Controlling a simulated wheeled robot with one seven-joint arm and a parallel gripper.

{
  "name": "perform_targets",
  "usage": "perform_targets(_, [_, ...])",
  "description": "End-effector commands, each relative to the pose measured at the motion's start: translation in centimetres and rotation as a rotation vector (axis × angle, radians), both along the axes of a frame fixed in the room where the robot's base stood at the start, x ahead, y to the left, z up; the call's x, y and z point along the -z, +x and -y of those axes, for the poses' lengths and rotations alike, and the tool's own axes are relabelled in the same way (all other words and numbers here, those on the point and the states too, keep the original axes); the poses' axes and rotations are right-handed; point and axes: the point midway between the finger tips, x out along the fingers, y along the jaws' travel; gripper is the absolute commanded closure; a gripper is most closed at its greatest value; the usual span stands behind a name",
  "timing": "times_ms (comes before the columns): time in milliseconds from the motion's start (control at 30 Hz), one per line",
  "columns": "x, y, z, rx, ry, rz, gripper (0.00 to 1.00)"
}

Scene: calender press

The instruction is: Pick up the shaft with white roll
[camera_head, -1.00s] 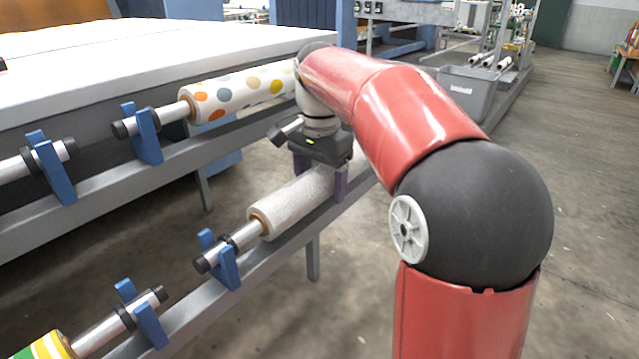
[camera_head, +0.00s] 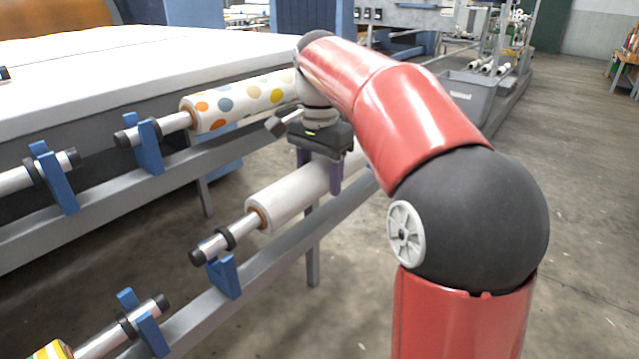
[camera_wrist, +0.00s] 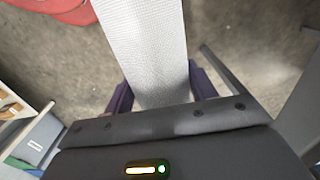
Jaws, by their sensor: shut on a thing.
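The shaft with the white roll (camera_head: 292,197) hangs in my gripper (camera_head: 320,178), in the head view. Its near shaft end (camera_head: 208,248), with black collars, is just above the blue holder (camera_head: 224,277) on the lower rail, apart from it. My gripper's purple fingers straddle the roll from above and are shut on it. In the wrist view the white roll (camera_wrist: 150,45) runs between the two fingers (camera_wrist: 162,92). The far end of the shaft is hidden behind my arm.
A roll with coloured dots (camera_head: 240,102) rests in blue holders on the upper rail. A green and yellow striped roll (camera_head: 52,350) shows at bottom left. The grey lower rail (camera_head: 270,255) runs beneath. Open floor lies to the right.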

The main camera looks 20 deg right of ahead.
Motion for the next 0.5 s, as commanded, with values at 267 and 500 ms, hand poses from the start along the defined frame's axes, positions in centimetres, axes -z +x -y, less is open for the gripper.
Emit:
perform_targets(267, [-8.0,0.1,0.0,-0.001,0.000,0.006,0.81])
perform_targets(500, [-13.8,0.1,0.0,-0.001,0.000,0.005,0.81])
